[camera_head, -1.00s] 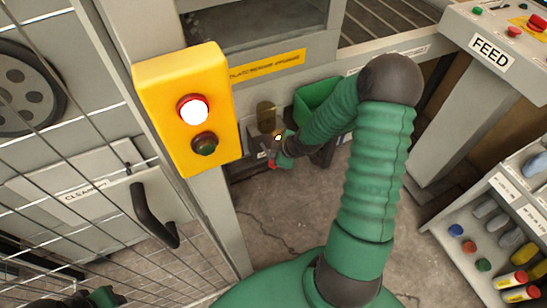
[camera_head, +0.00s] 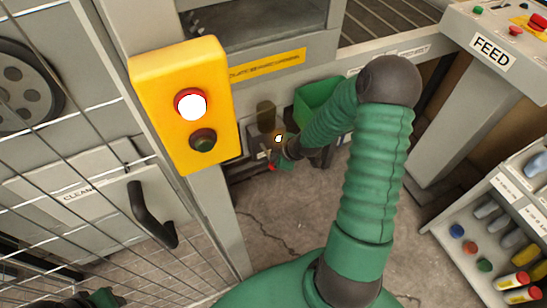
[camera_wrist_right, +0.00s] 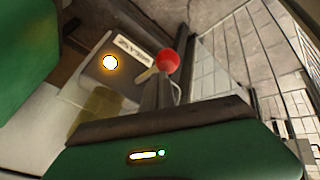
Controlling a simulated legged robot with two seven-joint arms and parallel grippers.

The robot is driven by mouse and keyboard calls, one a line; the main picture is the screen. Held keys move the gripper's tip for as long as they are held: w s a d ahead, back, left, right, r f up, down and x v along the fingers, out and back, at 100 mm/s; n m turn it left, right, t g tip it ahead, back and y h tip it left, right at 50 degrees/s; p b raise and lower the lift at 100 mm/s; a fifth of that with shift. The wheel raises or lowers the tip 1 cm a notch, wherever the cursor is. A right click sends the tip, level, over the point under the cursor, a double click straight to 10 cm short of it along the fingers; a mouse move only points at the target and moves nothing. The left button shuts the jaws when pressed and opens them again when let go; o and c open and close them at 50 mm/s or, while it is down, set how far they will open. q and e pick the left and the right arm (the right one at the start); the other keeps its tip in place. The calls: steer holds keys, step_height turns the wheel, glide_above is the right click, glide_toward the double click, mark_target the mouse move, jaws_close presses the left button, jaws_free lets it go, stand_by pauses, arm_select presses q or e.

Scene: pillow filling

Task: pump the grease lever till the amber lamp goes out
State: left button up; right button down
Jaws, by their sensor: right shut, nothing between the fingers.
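The amber lamp (camera_head: 278,138) is lit on a small grey box low on the machine; it also glows in the right wrist view (camera_wrist_right: 110,62). The grease lever's red ball knob (camera_wrist_right: 168,61) shows in the right wrist view just beyond my right gripper's fingers; in the head view the knob (camera_head: 271,167) is small. My right gripper (camera_head: 279,161) is shut and empty, close at the lever; whether it touches the lever I cannot tell. Part of my left arm shows at the bottom left edge of the head view, its jaws unclear.
A yellow button box (camera_head: 184,140) with a lit red-rimmed button stands on the post at left. Wire mesh (camera_head: 70,215) fences the left. A green bin (camera_head: 318,98) is behind my right forearm. A FEED panel (camera_head: 490,50) and a parts rack (camera_head: 500,225) are at right.

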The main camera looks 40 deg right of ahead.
steer(key=shift+s+a+f+b, duration=0.1)
steer(key=shift+s+f+b, duration=0.1)
steer(key=shift+f+b, duration=0.4)
steer(key=shift+s+f+b, duration=0.15)
steer(key=shift+f+b, duration=0.15)
steer(key=shift+f, duration=0.45)
stand_by(0.9)
steer(key=shift+r, duration=0.1)
stand_by(0.4)
steer(key=shift+w+d+r+p, duration=0.1)
steer(key=shift+w+r+p, duration=0.15)
steer(key=shift+r+p, duration=0.8)
steer(key=shift+w+d+r+p, duration=0.1)
steer(key=shift+w+r+p, duration=0.2)
steer(key=shift+r+p, duration=0.8)
steer(key=shift+w+d+r+p, duration=0.1)
steer(key=shift+w+r+p, duration=0.15)
steer(key=shift+r+p, duration=0.8)
steer(key=shift+f, duration=0.25)
steer(key=r+p, duration=0.2)
steer(key=w+r+p, duration=0.1)
steer(key=r+p, duration=0.2)
steer(key=shift+w+d, duration=0.1)
steer(key=shift+d, duration=0.05)
stand_by(1.1)
